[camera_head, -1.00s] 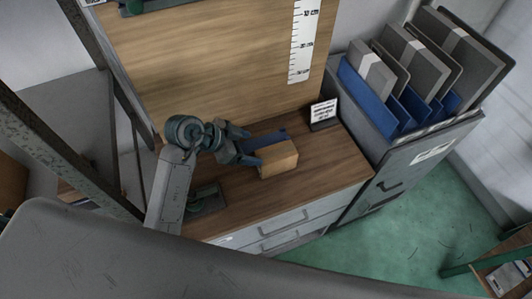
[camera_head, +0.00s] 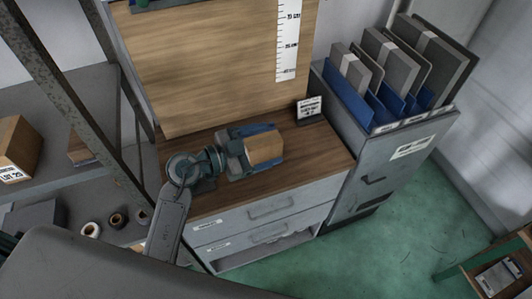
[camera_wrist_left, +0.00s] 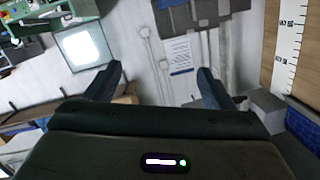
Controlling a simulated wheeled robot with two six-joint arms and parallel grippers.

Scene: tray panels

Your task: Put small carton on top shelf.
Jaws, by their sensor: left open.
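The small carton (camera_head: 265,149) is a tan box on the brown wooden top of a drawer cabinet. My left gripper (camera_head: 258,148) is at the carton from its left side in the head view, with its fingers on either side of it. They are open, and I cannot tell whether they touch it. In the left wrist view the two fingers (camera_wrist_left: 157,84) stand wide apart and no carton shows clearly between them. A grey shelving rack with a shelf surface (camera_head: 85,88) stands at the left; which level is its top is unclear. My right gripper is out of view.
A box labelled LOT (camera_head: 18,148) and several rolls (camera_head: 116,219) sit on the rack, behind its metal post (camera_head: 75,95). A wooden back panel (camera_head: 205,70) rises behind the cabinet top. A small sign (camera_head: 309,108) and a binder cabinet (camera_head: 375,165) stand to the right.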

